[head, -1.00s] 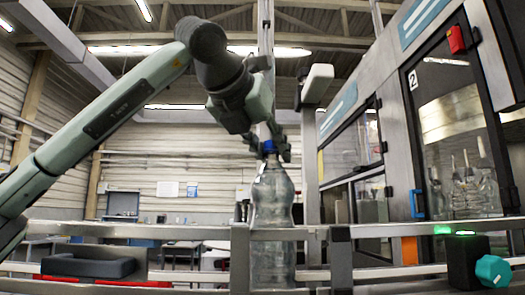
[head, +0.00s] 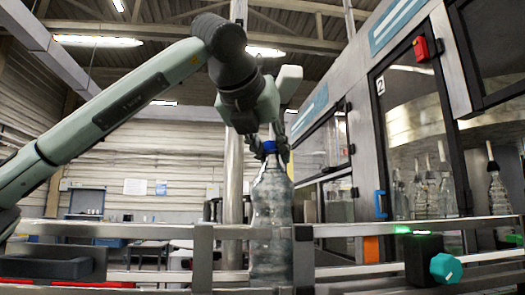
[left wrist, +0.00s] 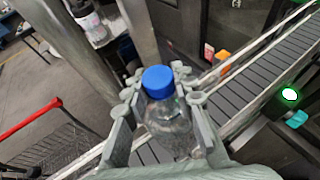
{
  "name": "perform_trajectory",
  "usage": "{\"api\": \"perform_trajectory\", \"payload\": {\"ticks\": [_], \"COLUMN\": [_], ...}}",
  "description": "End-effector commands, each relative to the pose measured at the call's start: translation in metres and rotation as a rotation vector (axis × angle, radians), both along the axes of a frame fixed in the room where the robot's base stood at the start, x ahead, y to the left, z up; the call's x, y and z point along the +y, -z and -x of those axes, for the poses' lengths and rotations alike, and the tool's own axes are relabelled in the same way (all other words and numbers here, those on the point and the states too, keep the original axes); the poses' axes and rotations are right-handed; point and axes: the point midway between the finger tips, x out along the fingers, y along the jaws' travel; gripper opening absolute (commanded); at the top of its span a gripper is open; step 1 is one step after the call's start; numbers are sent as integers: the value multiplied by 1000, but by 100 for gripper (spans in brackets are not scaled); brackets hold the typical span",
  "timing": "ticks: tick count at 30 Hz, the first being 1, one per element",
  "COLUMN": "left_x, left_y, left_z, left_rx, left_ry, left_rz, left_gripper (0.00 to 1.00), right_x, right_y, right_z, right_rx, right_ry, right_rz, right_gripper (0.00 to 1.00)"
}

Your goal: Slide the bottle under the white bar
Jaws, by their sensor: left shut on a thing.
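The clear bottle (head: 271,205) with a blue cap stands upright behind the front guide rail, which crosses in front of it in the head view. My left gripper (head: 271,148) reaches down from above and is shut on the bottle's neck, just below the cap. In the left wrist view the blue cap (left wrist: 158,82) sits between the fingers (left wrist: 160,98), with the clear body below. My right gripper is not in view.
A metal guide rail (head: 130,230) runs across the front. A black block with a teal knob (head: 446,268) and a green light stands at right. The slatted conveyor (left wrist: 245,95) runs past the bottle. Several bottles (head: 425,190) stand behind the machine's glass.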

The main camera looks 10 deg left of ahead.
Motion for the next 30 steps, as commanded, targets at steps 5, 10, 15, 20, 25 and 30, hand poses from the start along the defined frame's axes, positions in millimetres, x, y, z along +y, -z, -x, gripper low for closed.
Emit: {"api": "perform_trajectory", "payload": {"ticks": [5,10,15,20,25,30], "left_x": [-12,-22,-30,-32,-32,-33], "left_y": [-1,-1,-1,-1,-1,0], "left_z": [-3,-5,-8,-8,-8,-9], "left_rx": [-1,-2,-2,-2,-2,-2], "left_ry": [4,4,2,2,2,2], "left_rz": [2,2,3,3,3,3], "left_gripper": [0,0,0,0,0,0], "right_x": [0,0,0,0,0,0], "right_y": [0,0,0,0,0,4], "right_z": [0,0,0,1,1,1], "right_rx": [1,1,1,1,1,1], "right_ry": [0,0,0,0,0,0], "right_rz": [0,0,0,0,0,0], "right_gripper": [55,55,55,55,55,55]}}
